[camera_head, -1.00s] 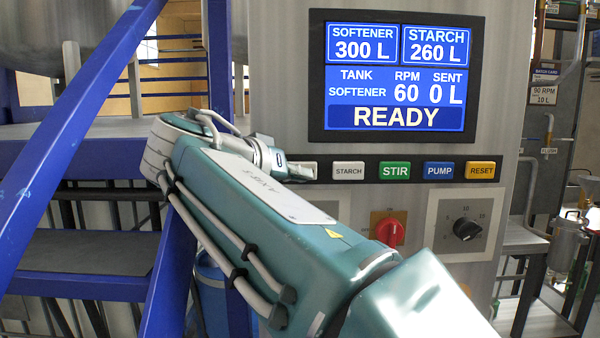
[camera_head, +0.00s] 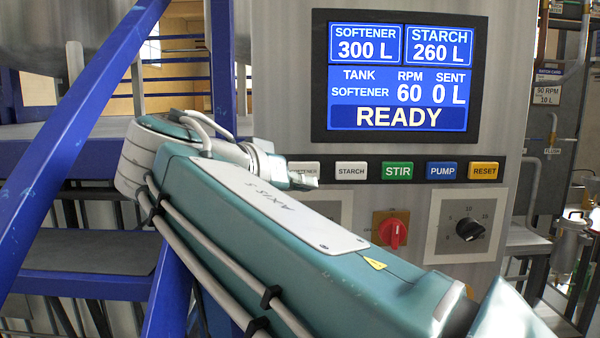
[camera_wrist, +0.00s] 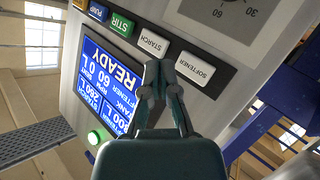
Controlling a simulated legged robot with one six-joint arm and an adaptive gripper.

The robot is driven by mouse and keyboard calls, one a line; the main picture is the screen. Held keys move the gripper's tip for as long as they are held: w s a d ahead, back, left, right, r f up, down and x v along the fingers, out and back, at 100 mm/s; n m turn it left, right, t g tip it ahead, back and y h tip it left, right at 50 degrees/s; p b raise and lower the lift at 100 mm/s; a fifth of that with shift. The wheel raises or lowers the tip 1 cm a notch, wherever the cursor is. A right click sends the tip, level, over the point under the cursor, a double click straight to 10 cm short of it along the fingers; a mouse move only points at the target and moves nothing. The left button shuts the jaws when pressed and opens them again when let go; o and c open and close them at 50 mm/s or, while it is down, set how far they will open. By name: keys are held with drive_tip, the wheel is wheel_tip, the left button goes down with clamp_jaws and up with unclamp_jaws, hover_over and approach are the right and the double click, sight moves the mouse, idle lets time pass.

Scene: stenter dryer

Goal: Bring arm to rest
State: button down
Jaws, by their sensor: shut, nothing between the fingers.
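My gripper (camera_head: 303,181) is at the end of my teal arm, in front of the control panel. It is shut and empty, with its fingertips together in the wrist view (camera_wrist: 160,72). In the head view its tip overlaps the lower part of the white SOFTENER button (camera_head: 305,167). In the wrist view the fingers appear between the STARCH button (camera_wrist: 153,41) and the SOFTENER button (camera_wrist: 195,68). Whether they touch the panel cannot be told. The screen (camera_head: 400,75) reads READY, tank SOFTENER, RPM 60, sent 0 L.
STIR (camera_head: 397,171), PUMP (camera_head: 441,171) and RESET (camera_head: 485,171) buttons continue the row. A red rotary switch (camera_head: 392,232) and a black dial (camera_head: 469,229) sit below. Blue stair rails (camera_head: 60,150) stand close at left. Pipework (camera_head: 555,215) stands at right.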

idle(0.3)
drive_tip(key=s+d+f+n+g+y, duration=0.2)
drive_tip(key=d+f+n, duration=0.1)
drive_tip(key=d+f, duration=0.45)
drive_tip(key=s+d+f+g+y, duration=0.1)
drive_tip(key=s+f+y, duration=0.1)
drive_tip(key=s+f, duration=0.3)
drive_tip(key=s+d+f+g+y, duration=0.1)
drive_tip(key=s+f, duration=0.4)
drive_tip(key=f, duration=0.6)
drive_tip(key=s+d+f+y, duration=0.3)
drive_tip(key=s+f+y, duration=0.1)
drive_tip(key=f, duration=0.5)
drive_tip(key=shift+s+d+n+g+y, duration=0.2)
drive_tip(key=shift+s+n+g+y, duration=0.15)
drive_tip(key=shift+y, duration=0.35)
drive_tip(key=shift+d, duration=0.1)
